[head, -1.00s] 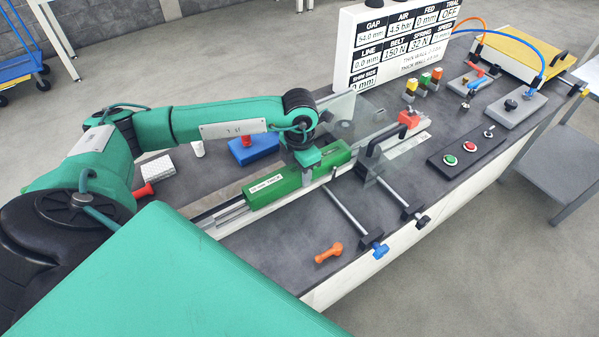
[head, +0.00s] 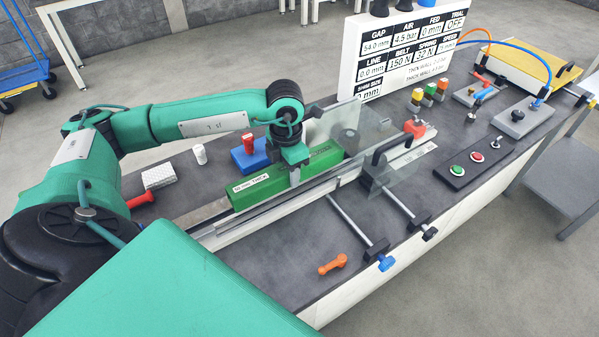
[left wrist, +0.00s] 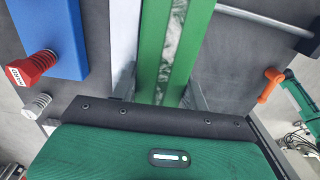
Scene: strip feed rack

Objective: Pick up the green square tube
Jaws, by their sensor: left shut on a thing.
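The green square tube (head: 258,193) is long, with a white label near its left end. It shows behind and above the front rail channel (head: 268,212); I cannot tell whether it touches anything below. My left gripper (head: 294,172) is shut on it from above, near its middle, with one finger visible on its near face. In the left wrist view the tube (left wrist: 149,45) runs up from the gripper body, with green edges and a grey mottled band between; the fingertips are mostly hidden there. My right gripper is not in view.
A clear panel (head: 335,128) and a black handle (head: 385,150) stand right of the tube. An orange handle (head: 333,264) lies on the clear front table area.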

